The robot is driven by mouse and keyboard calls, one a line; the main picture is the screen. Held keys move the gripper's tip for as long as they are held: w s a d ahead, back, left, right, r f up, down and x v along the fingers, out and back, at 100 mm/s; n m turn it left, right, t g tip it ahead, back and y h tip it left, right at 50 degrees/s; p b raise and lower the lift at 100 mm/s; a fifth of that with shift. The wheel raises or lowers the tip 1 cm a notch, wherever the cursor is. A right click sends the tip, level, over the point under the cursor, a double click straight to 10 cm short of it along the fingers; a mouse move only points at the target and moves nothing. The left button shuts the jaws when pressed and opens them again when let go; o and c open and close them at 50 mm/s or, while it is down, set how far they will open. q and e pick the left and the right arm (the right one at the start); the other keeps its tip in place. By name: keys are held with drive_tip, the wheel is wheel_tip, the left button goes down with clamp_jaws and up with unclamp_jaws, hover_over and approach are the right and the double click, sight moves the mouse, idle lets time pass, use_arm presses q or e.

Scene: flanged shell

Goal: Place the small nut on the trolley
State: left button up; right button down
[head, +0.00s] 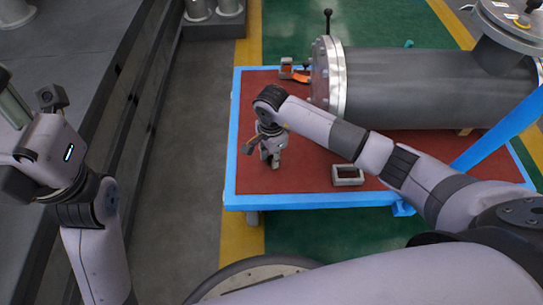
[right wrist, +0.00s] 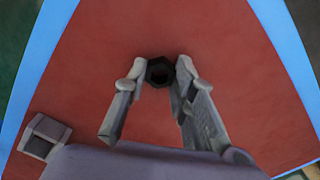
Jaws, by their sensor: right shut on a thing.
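The trolley (head: 305,185) has a red top and a blue frame; its red top also fills most of the right wrist view (right wrist: 225,35). My right gripper (head: 271,162) is low over the trolley's left part. In the right wrist view, its fingers (right wrist: 161,71) are shut on the small nut (right wrist: 159,73), a dark ring at the fingertips. I cannot tell whether the nut touches the red top. In the head view the fingers hide the nut. My left gripper (head: 14,110) is at the far left, away from the trolley, partly cut off, and its jaws are unclear.
A large grey flanged shell (head: 420,88) lies across the trolley's back right. A small grey open frame (head: 347,175) sits near the front edge, and another small block (head: 287,68) at the back left. The red top around the gripper is clear.

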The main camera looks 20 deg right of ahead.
drive_tip(key=shift+f, duration=0.2)
drive_tip(key=c, duration=1.3)
unclamp_jaws()
drive_tip(key=shift+c, duration=0.2)
